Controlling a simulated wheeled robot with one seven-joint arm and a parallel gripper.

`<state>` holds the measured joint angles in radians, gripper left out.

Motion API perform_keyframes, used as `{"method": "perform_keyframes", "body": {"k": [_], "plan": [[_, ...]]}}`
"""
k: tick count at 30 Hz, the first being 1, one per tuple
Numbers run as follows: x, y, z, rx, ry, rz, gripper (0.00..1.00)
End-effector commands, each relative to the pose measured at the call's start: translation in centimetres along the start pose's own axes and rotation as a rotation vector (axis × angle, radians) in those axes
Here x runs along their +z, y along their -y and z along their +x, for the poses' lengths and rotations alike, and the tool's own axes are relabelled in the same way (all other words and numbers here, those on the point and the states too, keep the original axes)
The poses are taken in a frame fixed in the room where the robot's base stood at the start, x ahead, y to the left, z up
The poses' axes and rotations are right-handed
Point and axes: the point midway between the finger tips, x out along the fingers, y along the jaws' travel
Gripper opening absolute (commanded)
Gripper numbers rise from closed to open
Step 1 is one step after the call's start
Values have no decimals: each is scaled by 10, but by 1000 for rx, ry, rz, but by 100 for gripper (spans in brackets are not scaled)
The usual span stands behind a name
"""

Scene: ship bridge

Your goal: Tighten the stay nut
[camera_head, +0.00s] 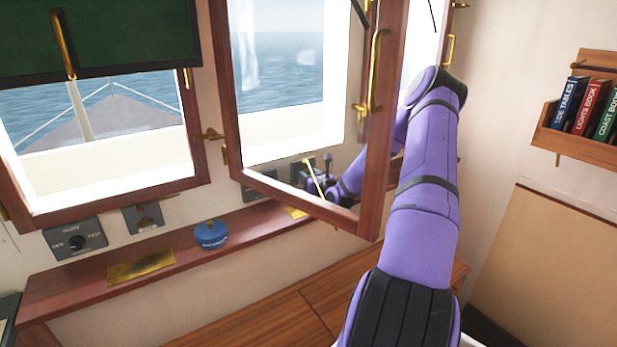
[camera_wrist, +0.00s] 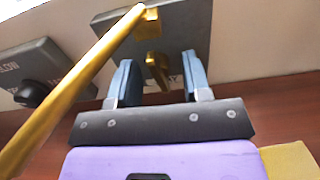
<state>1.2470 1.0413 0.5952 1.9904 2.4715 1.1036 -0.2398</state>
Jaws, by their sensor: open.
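A small brass wing-shaped piece (camera_wrist: 155,66), which looks like the stay nut, sits on a dark grey plate (camera_wrist: 190,20) on the wall. My gripper (camera_wrist: 158,70) is open, its two blue-grey fingers on either side of the brass piece and seemingly apart from it. A brass stay rod (camera_wrist: 75,85) runs diagonally from lower left to a brass fitting at the plate's top. In the head view the rod (camera_head: 314,181) and my gripper (camera_head: 326,178) show small through the open window's glass. How far the fingertips reach along the nut is unclear.
The open wooden window frame (camera_head: 371,150) stands between the head camera and my gripper. A knob panel (camera_wrist: 40,70) is left of the plate. A wooden shelf (camera_head: 185,248) below holds a blue round tin (camera_head: 211,234) and a brass plate (camera_head: 141,267).

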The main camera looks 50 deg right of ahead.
Motion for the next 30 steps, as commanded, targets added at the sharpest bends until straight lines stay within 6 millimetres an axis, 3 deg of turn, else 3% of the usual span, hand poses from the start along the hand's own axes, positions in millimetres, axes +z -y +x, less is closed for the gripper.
{"method": "perform_keyframes", "body": {"k": [8, 14, 15, 30], "plan": [[0, 0, 2, 0, 0, 0, 44], [0, 0, 2, 0, 0, 0, 3], [0, 0, 2, 0, 0, 0, 0], [0, 0, 1, -1, 0, 134, 0]]}}
